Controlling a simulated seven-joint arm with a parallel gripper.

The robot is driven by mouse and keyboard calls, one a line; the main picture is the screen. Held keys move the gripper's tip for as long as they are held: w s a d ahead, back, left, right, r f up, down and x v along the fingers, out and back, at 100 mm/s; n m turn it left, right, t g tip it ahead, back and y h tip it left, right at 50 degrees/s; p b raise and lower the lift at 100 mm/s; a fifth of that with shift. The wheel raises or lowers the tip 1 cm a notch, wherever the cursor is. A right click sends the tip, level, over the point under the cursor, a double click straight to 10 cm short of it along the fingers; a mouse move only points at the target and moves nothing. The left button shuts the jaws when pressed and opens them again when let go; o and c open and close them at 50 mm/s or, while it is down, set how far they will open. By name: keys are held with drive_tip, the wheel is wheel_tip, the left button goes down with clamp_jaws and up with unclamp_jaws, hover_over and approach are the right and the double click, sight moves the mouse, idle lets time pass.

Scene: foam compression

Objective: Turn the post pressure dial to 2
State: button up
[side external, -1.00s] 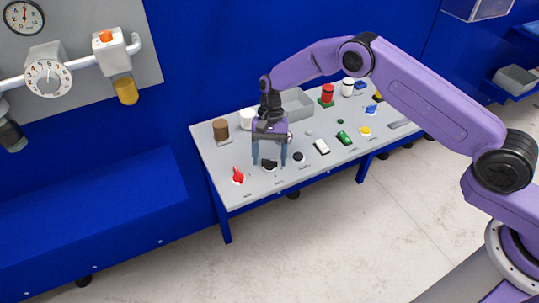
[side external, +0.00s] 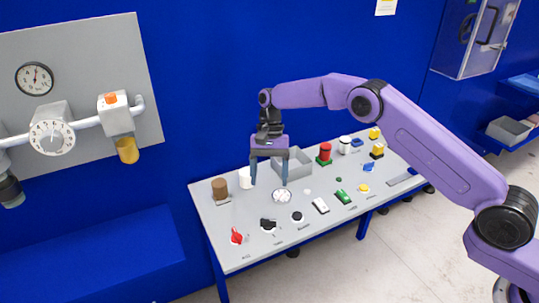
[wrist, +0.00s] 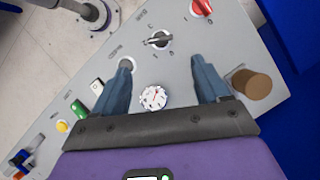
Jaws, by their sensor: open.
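A white numbered dial (side external: 52,138) is on the wall pipe at left. I cannot tell from labels which one is the post pressure dial. My gripper (side external: 269,184) is open, empty and above the table, fingers pointing down.
A red knob (side external: 236,237) stands left of the black one and a black button (side external: 297,216) right. A brown cylinder (side external: 219,189), white cylinder (side external: 245,178) and grey bin (side external: 292,163) stand behind.

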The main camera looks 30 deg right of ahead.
drive_tip(key=v, duration=0.5)
drive_tip(key=shift+w+r, duration=0.15)
drive_tip(key=shift+r, duration=0.15)
drive_tip(key=s+d+r+n+t+h, duration=0.1)
drive_tip(key=s+r+n, duration=0.4)
drive_tip(key=s, duration=0.5)
drive_tip(key=s+r+n+t+h, duration=0.1)
drive_tip(key=s+r+n, duration=0.35)
drive_tip(key=s, duration=0.55)
drive_tip(key=s+d+f+n+t, duration=0.1)
drive_tip(key=s+d+n, duration=0.3)
drive_tip(key=s+d, duration=0.4)
drive_tip(key=s+d+f+n+t, duration=0.1)
drive_tip(key=s+d+n, duration=0.4)
drive_tip(key=s, duration=0.9)
drive_tip(key=d, duration=0.3)
drive_tip(key=shift+s+d+f, duration=0.2)
drive_tip(key=shift+d+f, duration=0.15)
drive_tip(key=shift+f, duration=0.05)
